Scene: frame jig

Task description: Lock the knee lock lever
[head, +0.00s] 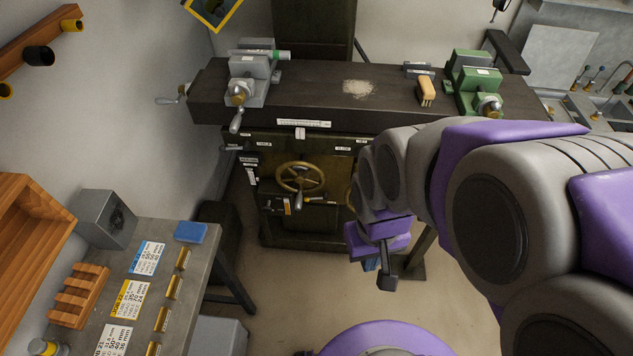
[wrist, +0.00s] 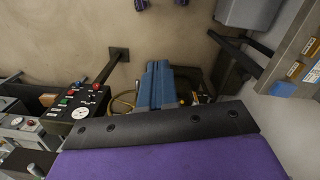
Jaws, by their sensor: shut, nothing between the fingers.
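The dark machine base (head: 300,232) stands under the worktable, with a brass handwheel (head: 300,177) on its front. A small lever with a grey grip (head: 298,203) hangs just below the wheel's hub, beside an orange-and-white tag (head: 287,207). I cannot tell for sure whether it is the knee lock lever. My gripper (head: 370,264) is to the right of and below the wheel, apart from the lever in the picture. Its blue fingers (wrist: 158,85) are shut and empty in the wrist view. They hide part of the machine front, where a brass wheel rim (wrist: 122,103) shows.
A grey vise (head: 250,80), a brush (head: 426,90) and a green vise (head: 474,85) are on the machine table (head: 325,98). A side bench (head: 205,250) stands at left. The wrist view shows a button panel (wrist: 80,108).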

